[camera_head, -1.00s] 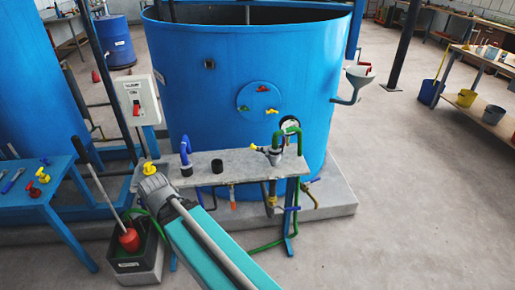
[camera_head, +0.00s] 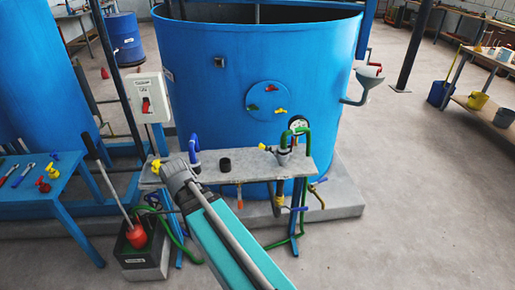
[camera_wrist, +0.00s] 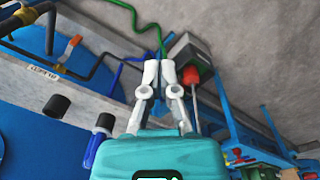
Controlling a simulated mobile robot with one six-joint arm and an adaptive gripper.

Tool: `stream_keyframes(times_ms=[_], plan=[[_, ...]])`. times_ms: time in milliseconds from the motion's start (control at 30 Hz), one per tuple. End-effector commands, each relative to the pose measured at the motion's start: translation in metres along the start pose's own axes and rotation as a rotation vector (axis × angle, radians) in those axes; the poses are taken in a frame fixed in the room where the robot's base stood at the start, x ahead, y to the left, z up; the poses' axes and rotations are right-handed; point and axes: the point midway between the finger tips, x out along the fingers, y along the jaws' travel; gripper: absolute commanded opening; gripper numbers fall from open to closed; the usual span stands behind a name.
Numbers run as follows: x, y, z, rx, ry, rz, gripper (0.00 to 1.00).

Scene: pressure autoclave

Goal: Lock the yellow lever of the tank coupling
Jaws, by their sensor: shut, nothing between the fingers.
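Several small yellow parts show in the head view, and I cannot tell which is the coupling's lever. One yellow handle (camera_head: 157,163) is at the left end of the grey shelf (camera_head: 225,176), near my arm's end. A yellow piece (camera_head: 262,146) is beside the fitting under the green pipe (camera_head: 296,132). A yellow handle (camera_head: 281,110) is on the blue tank's (camera_head: 200,90) round plate. My gripper (camera_wrist: 160,72) shows in the wrist view with its white fingers closed together and empty, in front of the floor and a green hose. In the head view my arm hides it.
In the wrist view, a red bulb (camera_wrist: 191,75) and its rod are just right of the fingers, by a grey box (camera_wrist: 187,50). A black pipe (camera_wrist: 100,62) with an orange handle (camera_wrist: 70,46) is at left. A blue table (camera_head: 40,190) stands at left in the head view.

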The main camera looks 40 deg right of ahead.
Motion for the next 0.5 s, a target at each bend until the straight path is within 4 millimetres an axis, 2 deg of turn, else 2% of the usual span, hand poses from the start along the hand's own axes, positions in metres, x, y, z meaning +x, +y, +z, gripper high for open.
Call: stream_keyframes(times_ms=[33, 167, 267, 500], plan=[[-0.001, 0.014, -0.016, -0.032, -0.007, 0.018, 0.0], [-0.002, 0.055, -0.047, -0.15, -0.037, 0.072, 0.0], [-0.003, 0.094, -0.071, -0.255, -0.075, 0.115, 0.0], [-0.009, 0.199, -0.119, -0.523, -0.205, 0.196, 0.0]])
